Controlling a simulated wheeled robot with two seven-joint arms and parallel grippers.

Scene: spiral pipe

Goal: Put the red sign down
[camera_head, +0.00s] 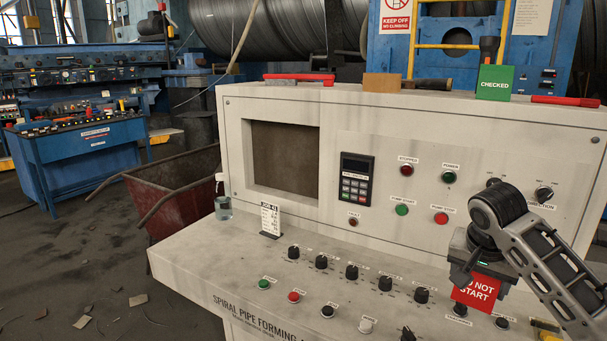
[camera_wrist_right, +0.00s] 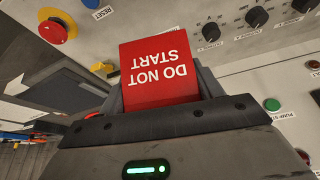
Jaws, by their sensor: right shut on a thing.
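The red sign (camera_head: 475,292) reads "DO NOT START" and is at the right end of the console's sloping control desk. My right gripper (camera_head: 470,268) is shut on it from above. The sign also shows in the right wrist view (camera_wrist_right: 156,75), upside down between the fingers of my right gripper (camera_wrist_right: 160,100). I cannot tell whether its lower edge touches the desk. My left gripper is not in view.
Several black knobs (camera_head: 352,272) and coloured buttons line the desk (camera_head: 215,262). A small white card (camera_head: 270,219) and a clear bottle (camera_head: 223,207) stand at its left. A green "CHECKED" sign (camera_head: 494,83) stands on the console top. A yellow-ringed red button (camera_wrist_right: 57,29) is near the gripper.

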